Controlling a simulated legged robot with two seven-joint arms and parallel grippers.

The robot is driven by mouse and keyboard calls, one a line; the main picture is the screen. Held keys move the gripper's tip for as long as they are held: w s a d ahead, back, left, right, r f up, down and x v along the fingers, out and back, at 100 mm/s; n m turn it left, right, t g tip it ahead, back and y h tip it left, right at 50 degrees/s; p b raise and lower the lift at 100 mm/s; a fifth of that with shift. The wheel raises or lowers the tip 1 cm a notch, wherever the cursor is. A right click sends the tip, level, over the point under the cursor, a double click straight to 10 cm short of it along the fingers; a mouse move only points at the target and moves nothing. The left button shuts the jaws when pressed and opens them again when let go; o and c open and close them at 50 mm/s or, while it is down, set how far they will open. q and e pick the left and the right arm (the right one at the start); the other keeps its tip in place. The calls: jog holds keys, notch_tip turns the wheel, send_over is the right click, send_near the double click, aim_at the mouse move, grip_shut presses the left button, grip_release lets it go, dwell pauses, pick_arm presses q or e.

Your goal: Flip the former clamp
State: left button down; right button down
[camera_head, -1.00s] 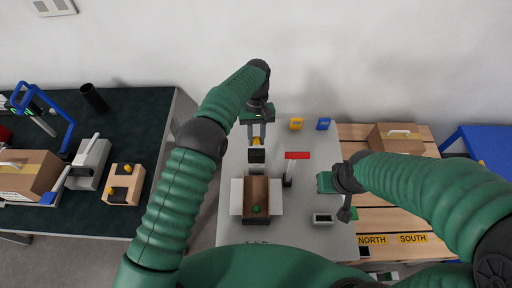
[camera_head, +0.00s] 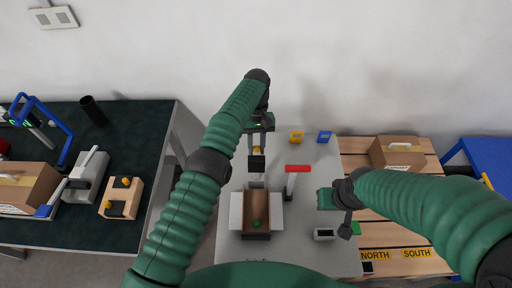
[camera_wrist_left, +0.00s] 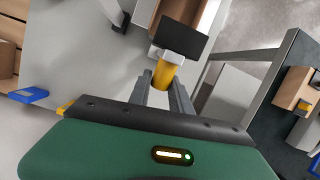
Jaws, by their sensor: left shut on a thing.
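The former clamp shows as a yellow handle (camera_wrist_left: 162,76) with a black block (camera_head: 257,164) at the near end, just behind the open brown box (camera_head: 257,222). My left gripper (camera_head: 257,146) reaches down over the handle from behind. In the left wrist view its two fingers (camera_wrist_left: 162,88) are closed on the yellow handle, with the black plate just beyond it. The clamp's hinge is hidden. My right gripper (camera_head: 346,222) hangs over the right edge of the grey table, too small and turned to tell its opening.
A red-topped lever (camera_head: 297,169) stands right of the clamp. Yellow (camera_head: 297,137) and blue (camera_head: 324,136) pieces lie at the grey table's back. A pallet with a carton (camera_head: 397,153) is right; a dark bench (camera_head: 138,150) is left.

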pick_arm(q)
jog(key=c, duration=1.6)
grip_release()
jog(key=shift+s+f, duration=0.15)
jog(key=shift+f, duration=0.25)
jog(key=shift+o, duration=2)
jog(key=shift+w+d, duration=0.15)
jog(key=shift+w, duration=0.2)
pick_arm(e)
jog(key=shift+w+d+f, duration=0.2)
jog(key=shift+w, duration=0.15)
pick_arm(q)
jog(key=shift+s+r, duration=0.1)
jog(key=shift+r, duration=0.1)
pick_arm(e)
jog(key=shift+s+r, duration=0.1)
jog(key=shift+s, duration=0.1)
pick_arm(q)
jog(key=shift+s+r, duration=0.1)
jog(key=shift+r, duration=0.05)
pick_arm(e)
jog(key=shift+a+r, duration=0.15)
